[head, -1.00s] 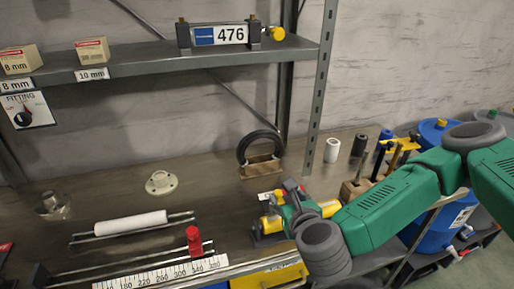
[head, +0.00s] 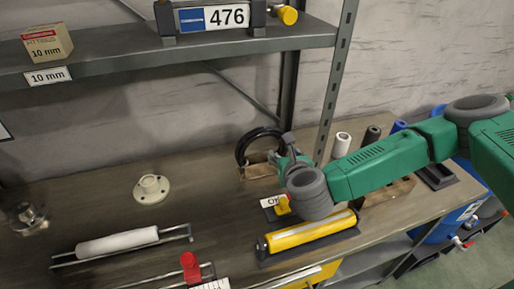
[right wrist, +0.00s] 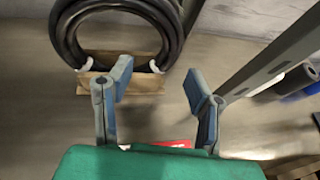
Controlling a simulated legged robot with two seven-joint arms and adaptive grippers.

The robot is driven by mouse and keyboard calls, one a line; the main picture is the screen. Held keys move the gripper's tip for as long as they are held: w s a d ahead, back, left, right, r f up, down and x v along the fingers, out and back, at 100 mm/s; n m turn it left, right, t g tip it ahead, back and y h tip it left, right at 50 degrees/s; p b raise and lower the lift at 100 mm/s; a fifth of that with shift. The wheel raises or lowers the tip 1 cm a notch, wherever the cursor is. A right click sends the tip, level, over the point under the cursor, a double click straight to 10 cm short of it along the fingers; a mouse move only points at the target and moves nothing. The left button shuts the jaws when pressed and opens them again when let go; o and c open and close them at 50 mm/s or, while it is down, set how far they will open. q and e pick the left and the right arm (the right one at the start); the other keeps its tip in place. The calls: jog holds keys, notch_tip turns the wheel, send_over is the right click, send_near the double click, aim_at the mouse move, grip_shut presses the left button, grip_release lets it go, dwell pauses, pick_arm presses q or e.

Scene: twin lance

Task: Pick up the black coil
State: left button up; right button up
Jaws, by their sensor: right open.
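The black coil (head: 258,141) stands upright in a wooden holder (head: 258,170) on the bench, near the wall. In the right wrist view the coil (right wrist: 66,35) is at the upper left, its lower part in the wooden holder (right wrist: 118,86) between two white pieces. My right gripper (head: 284,150) is just right of the coil in the head view and covers part of it. In the right wrist view my right gripper (right wrist: 157,83) is open, with nothing between its fingers; the coil is beyond and to the left. My left gripper is not in view.
A shelf (head: 180,52) with its upright post (head: 338,75) stands over the bench. A yellow cylinder (head: 310,232) lies in front of my right arm. A white flange (head: 151,189) and a white roller (head: 117,242) lie at left, with bare bench between flange and holder.

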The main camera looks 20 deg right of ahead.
aim_at(280, 147)
jog(key=w+d, duration=0.1)
jog(key=w+d+f, duration=0.1)
jog(key=w, duration=0.1)
jog(key=w+d+f+p, duration=0.1)
jog(key=d, duration=0.1)
jog(key=shift+w+f, duration=0.15)
jog(key=shift+f, duration=0.1)
jog(key=w, duration=0.2)
jog(key=a+f, duration=0.1)
jog(key=shift+w, duration=0.4)
jog(key=shift+w+a, duration=0.15)
jog(key=shift+a, duration=0.3)
jog(key=shift+d, duration=0.2)
jog(key=c, duration=0.6)
jog(key=shift+d, duration=0.35)
grip_shut()
jog(key=shift+d+f, duration=0.15)
jog(key=shift+d, duration=0.3)
jog(key=shift+a+r, duration=0.15)
jog(key=shift+r, duration=0.05)
jog(key=r, duration=0.8)
jog(key=shift+a+r, duration=0.35)
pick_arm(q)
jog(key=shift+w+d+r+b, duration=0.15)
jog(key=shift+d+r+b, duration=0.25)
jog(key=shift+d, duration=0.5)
pick_arm(e)
jog(key=shift+d+r, duration=0.25)
jog(key=shift+r, duration=0.3)
